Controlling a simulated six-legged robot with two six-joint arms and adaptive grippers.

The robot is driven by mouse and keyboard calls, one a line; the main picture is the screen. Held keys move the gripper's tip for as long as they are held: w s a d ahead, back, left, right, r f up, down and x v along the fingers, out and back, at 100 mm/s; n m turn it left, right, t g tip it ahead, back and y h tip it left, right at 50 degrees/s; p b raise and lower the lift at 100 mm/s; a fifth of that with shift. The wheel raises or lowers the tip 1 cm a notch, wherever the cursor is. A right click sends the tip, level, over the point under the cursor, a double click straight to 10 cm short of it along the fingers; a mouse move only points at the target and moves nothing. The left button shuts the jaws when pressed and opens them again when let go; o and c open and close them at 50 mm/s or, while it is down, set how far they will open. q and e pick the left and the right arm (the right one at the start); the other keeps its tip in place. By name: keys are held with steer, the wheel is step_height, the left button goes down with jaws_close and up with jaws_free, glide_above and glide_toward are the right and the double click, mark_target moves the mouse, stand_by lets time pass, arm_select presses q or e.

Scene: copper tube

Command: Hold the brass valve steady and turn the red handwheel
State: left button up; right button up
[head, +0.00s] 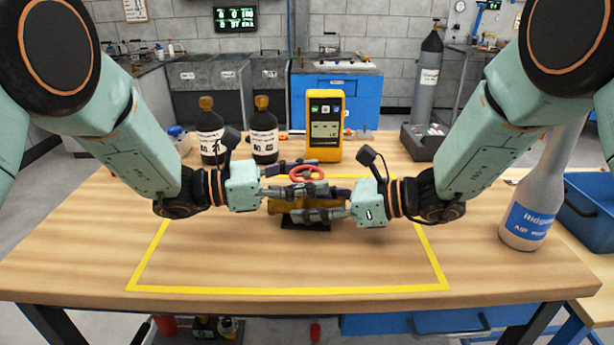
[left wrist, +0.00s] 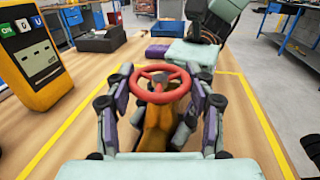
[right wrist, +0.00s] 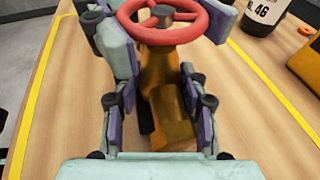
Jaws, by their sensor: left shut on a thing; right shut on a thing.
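The brass valve (head: 280,207) stands upright on a small dark base (head: 300,226) at the table's middle, with the red handwheel (head: 306,179) on top. My left gripper (head: 322,187) is shut at handwheel height. In the left wrist view, its fingers flank the red rim (left wrist: 162,93) on both sides. My right gripper (head: 295,215) is lower and shut on the brass body. In the right wrist view, the brass body (right wrist: 170,118) lies between its fingers, with the handwheel (right wrist: 165,38) above. The fingers partly hide the valve in the head view.
Two dark bottles (head: 209,135) and a yellow meter (head: 324,110) stand behind the valve. A grey bottle (head: 532,210) stands at the right, and a dark tray (head: 422,143) at the back right. Yellow tape (head: 290,290) outlines a work area whose front is clear.

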arm_select(q)
steer(key=n+t+y, duration=0.1)
steer(key=n+t, duration=0.1)
steer(key=n+t+y, duration=0.1)
steer(key=t, duration=0.2)
steer(key=shift+d+n+t, duration=0.1)
steer(key=shift+n+t, duration=0.2)
steer(key=shift+n, duration=0.1)
steer(key=shift+n+t+y, duration=0.5)
steer(key=shift+n+t, duration=0.1)
steer(key=shift+t, duration=0.2)
steer(key=shift+n+t+y, duration=0.3)
steer(key=shift+t, duration=0.1)
steer(key=o, duration=1.2)
steer(key=shift+a, duration=0.2)
steer(key=v, duration=1)
steer(key=shift+s+a, duration=0.1)
steer(key=shift+a, duration=0.1)
steer(key=shift+s+a, duration=0.5)
steer(key=shift+s, duration=0.05)
